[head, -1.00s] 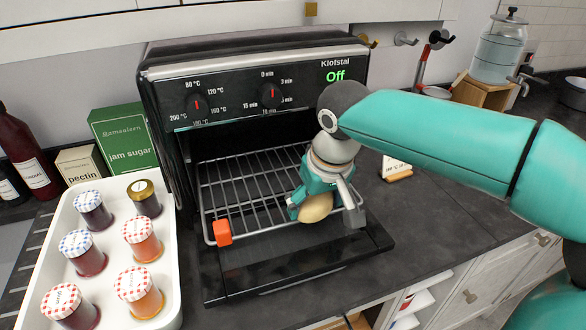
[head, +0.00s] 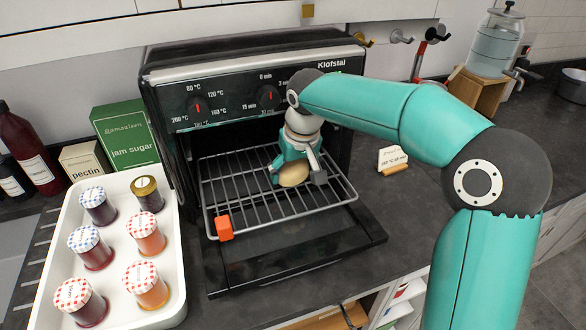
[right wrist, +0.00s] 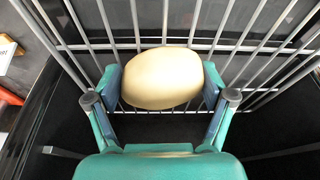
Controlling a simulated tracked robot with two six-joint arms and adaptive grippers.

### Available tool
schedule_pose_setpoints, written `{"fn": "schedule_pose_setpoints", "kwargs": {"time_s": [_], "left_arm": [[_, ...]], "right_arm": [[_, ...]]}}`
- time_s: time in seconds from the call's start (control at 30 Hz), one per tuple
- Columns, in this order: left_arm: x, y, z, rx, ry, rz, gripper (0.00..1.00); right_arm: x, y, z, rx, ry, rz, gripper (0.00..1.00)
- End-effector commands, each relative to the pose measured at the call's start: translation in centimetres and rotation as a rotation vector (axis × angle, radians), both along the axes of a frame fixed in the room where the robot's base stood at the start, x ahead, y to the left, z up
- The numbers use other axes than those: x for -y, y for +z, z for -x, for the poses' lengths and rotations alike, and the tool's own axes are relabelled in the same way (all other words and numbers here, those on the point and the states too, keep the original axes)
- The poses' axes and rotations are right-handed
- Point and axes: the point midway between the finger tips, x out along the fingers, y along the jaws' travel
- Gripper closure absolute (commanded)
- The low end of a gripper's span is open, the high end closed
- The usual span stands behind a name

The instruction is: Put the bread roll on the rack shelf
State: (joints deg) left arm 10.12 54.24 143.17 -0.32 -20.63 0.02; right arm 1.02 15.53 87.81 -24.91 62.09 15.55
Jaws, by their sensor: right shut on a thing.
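The bread roll (head: 293,174) is a pale tan oval. My right gripper (head: 297,172) is shut on it, over the right part of the wire rack shelf (head: 240,194), which is pulled out of the small black oven (head: 256,90). In the right wrist view the roll (right wrist: 161,78) sits between the two fingers (right wrist: 163,88), with the rack bars (right wrist: 230,48) behind it. I cannot tell whether the roll touches the bars. My left gripper is not in view.
An orange block (head: 224,227) is at the rack's front left corner. The oven door (head: 300,250) lies open below. A white tray (head: 178,262) of several jam jars stands on the left. A small card (head: 392,158) stands right of the oven.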

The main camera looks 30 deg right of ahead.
Motion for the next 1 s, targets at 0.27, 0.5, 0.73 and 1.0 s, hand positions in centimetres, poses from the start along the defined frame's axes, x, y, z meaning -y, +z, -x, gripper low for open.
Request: {"fn": "schedule_pose_setpoints", "kwargs": {"time_s": [0.27,0.5,0.73,1.0], "left_arm": [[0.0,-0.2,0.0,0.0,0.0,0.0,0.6],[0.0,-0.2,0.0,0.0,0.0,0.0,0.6],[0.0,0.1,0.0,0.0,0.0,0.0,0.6],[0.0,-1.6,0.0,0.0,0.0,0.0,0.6]], "right_arm": [[0.1,-0.2,0.0,0.0,-0.002,-0.001,0.1],[0.1,-0.2,0.1,-0.001,-0.002,-0.001,0.0],[0.1,0.2,0.1,0.0,-0.002,-0.001,0.0],[-0.4,0.9,2.7,0.002,-0.002,0.0,0.0]]}}
